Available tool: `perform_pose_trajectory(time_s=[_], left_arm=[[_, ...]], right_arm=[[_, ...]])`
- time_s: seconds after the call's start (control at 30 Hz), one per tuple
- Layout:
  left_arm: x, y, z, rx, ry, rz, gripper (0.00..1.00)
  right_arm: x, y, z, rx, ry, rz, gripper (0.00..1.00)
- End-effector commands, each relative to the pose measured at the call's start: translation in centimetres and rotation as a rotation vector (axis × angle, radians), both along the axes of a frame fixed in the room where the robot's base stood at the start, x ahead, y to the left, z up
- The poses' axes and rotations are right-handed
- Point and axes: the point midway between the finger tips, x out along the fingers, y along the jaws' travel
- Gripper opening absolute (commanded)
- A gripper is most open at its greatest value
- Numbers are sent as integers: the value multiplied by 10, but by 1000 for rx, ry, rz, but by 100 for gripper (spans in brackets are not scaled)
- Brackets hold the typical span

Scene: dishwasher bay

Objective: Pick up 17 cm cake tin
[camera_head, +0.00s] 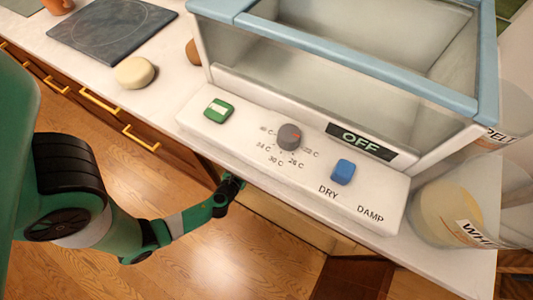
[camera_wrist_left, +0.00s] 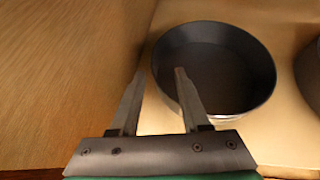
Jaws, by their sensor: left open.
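A round dark cake tin (camera_wrist_left: 225,70) with a thin rim lies open side up on a light tan surface in the left wrist view. My left gripper (camera_wrist_left: 160,75) is open and empty. In that view its right finger overlaps the tin's near left side, while its left finger is outside the tin to the left. I cannot tell whether either finger touches the rim. In the head view my left gripper (camera_head: 234,182) is low beside the counter's front edge, and the tin does not show there. My right gripper is not in view.
Another dark round item (camera_wrist_left: 313,75) is cut off at the right edge, close to the tin. A wooden panel (camera_wrist_left: 65,70) rises left of the tin. Above my left gripper is the counter with a control panel (camera_head: 255,140) and a glass-sided blue-rimmed basin (camera_head: 340,60).

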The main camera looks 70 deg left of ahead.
Motion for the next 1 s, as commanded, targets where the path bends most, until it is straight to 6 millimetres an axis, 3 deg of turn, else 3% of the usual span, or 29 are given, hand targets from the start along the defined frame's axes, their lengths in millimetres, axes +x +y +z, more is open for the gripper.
perform_pose_trajectory(time_s=[0.17,0.43,0.67,0.93,1.0], left_arm=[[2,7,-6,0,0,4,46],[21,38,-26,0,-2,3,46],[23,40,-25,-1,0,-1,46],[23,40,-25,-1,1,0,1],[23,39,-25,-1,1,0,0]], right_arm=[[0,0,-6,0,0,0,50],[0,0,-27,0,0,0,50],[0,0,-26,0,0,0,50],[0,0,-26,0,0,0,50],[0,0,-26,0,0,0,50]])
